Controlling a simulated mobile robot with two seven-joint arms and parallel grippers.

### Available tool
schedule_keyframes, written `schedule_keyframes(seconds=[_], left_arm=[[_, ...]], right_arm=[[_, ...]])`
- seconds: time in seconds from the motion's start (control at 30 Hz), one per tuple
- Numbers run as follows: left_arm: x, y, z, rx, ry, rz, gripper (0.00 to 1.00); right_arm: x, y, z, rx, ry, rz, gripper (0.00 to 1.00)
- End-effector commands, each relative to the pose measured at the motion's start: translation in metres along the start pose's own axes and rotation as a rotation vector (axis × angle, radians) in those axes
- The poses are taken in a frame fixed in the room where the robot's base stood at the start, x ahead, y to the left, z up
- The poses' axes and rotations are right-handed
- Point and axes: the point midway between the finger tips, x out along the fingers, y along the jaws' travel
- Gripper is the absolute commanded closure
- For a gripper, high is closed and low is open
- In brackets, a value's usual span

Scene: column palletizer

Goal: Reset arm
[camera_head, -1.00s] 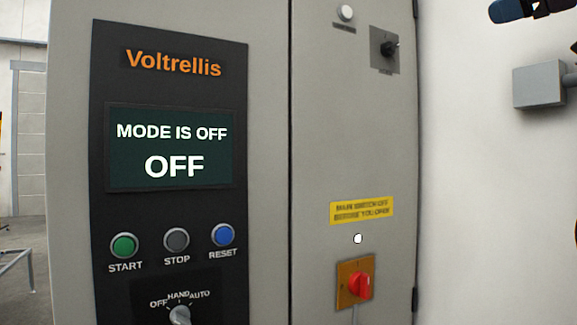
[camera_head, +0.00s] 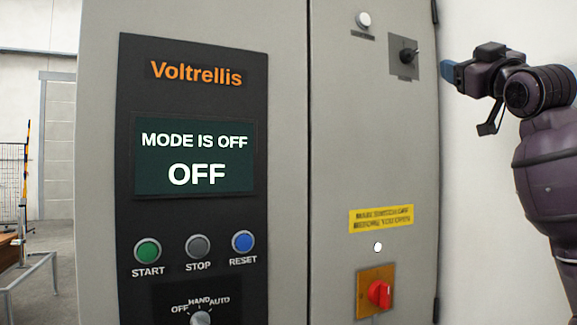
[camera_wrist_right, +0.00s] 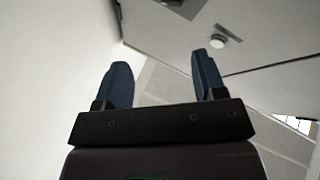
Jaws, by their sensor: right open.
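My right gripper (camera_head: 452,74) is at the right of the head view, beside the upper right edge of the grey cabinet (camera_head: 375,140). Its blue fingers also show in the right wrist view (camera_wrist_right: 163,78), apart with nothing between them. A black selector (camera_head: 407,56) on a grey plate is to the left of the gripper, on the cabinet door. The gripper appears not to touch it. My left gripper is not in view.
The black panel has a screen (camera_head: 194,156) reading "MODE IS OFF / OFF", START (camera_head: 148,251), STOP (camera_head: 198,246) and RESET (camera_head: 243,242) buttons, and a mode knob (camera_head: 200,318). A red main switch (camera_head: 379,294) is lower right. White wall stands behind my right arm.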

Motion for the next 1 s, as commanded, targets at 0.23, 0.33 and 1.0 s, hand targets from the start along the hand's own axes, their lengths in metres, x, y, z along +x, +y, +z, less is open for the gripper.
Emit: schedule_keyframes(seconds=[0.23,0.33,1.0], left_arm=[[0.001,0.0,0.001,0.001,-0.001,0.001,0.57],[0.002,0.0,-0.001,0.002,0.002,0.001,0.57],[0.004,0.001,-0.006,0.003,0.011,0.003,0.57]], right_arm=[[-0.026,-0.082,0.128,0.008,-0.059,-0.036,0.36],[-0.047,-0.112,0.175,0.013,-0.087,-0.055,0.36],[-0.292,-0.271,0.417,0.114,-0.396,-0.175,0.36]])
